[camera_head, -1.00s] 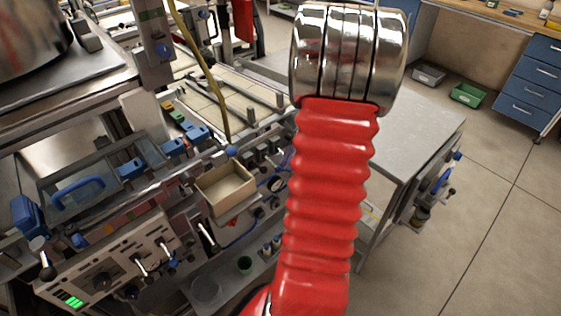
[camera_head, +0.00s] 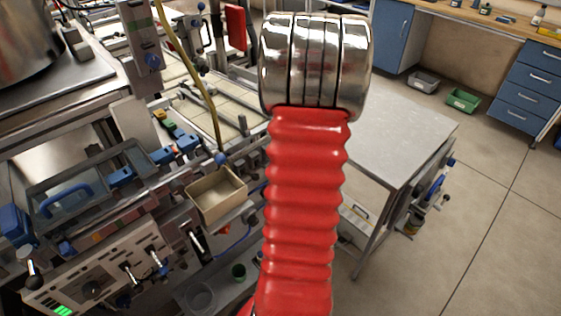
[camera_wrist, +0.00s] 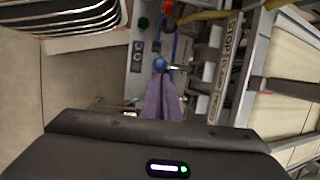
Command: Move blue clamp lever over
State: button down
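In the wrist view, a blue ball knob (camera_wrist: 160,64) on a short metal stem shows just above the middle. I take it for the blue clamp lever, but cannot be sure. A purple cloth-like piece (camera_wrist: 162,98) hangs just below it. The dark housing of my gripper (camera_wrist: 165,140) fills the bottom of this view, apart from the knob in the picture. Its fingers are not clearly seen. In the head view, a blue knob (camera_head: 221,159) stands behind a tan open box (camera_head: 217,196); whether it is the same knob is unclear. My red arm hides part of the machine.
A labelled metal plate (camera_wrist: 226,66) and rails lie right of the knob in the wrist view. In the head view, blue clamps (camera_head: 187,141) and a yellow hose (camera_head: 203,95) crowd the machine. A grey table (camera_head: 400,125) stands right; open floor lies beyond.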

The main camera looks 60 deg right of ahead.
jog(key=shift+a+r, duration=0.1)
jog(key=shift+r, duration=0.8)
jog(key=d+r, duration=0.3)
jog(key=r, duration=0.6)
jog(key=shift+s+r, duration=0.2)
jog(key=shift+s, duration=0.2)
jog(key=shift+s, duration=0.1)
dwell(0.5)
